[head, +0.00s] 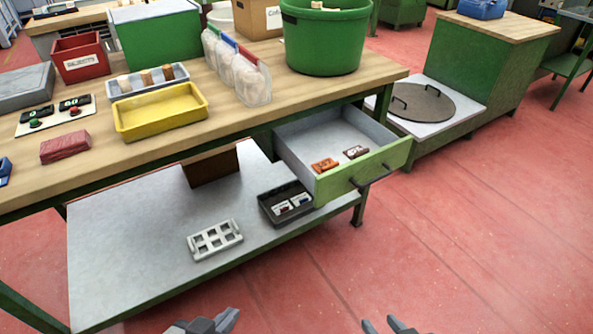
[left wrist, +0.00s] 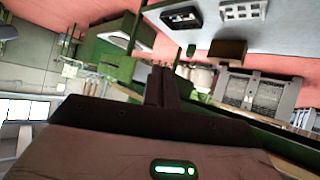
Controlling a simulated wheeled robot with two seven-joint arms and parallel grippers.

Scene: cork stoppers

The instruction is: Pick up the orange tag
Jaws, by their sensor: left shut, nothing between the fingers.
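The orange tag (head: 324,165) lies flat in the open grey drawer (head: 293,152) under the workbench, in the head view. A dark brown tag (head: 356,152) lies beside it to the right, apart from it. My left gripper (head: 228,318) is at the bottom edge of the head view, well below and in front of the drawer. Its fingers are together and empty, also in the left wrist view (left wrist: 162,75). My right gripper (head: 381,322) is at the bottom edge further right, its fingertips apart with nothing between them. I cannot make out the orange tag in the left wrist view.
The drawer's green front (head: 365,170) has a dark handle. A black tray (head: 267,208) with small tags and a white rack (head: 207,253) stand on the lower shelf (head: 130,255). A yellow tray (head: 125,122) and a green tub (head: 325,45) stand on the bench. The front floor is clear.

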